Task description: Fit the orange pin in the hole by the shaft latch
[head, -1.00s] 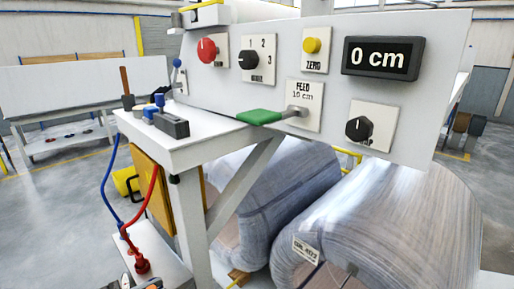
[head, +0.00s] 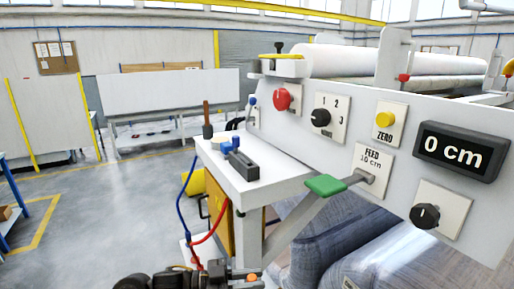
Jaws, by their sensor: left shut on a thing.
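My left gripper (head: 240,276) shows at the bottom edge of the head view, coming in from the left. It is shut on a small orange piece, the orange pin (head: 252,278), of which only a little shows. It is in front of and below the white side table of the machine. A yellow fitting with a black knob (head: 279,48) sits on top of the machine's left end, by the roller; I cannot tell whether it is the shaft latch. No pin hole can be made out. My right gripper is not in view.
The white control panel (head: 400,120) fills the right side, with a green-handled feed lever (head: 325,185) sticking out. The side table (head: 262,178) carries a dark block (head: 243,166) and small tools. Red and blue hoses hang below it. Open floor (head: 110,215) lies left.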

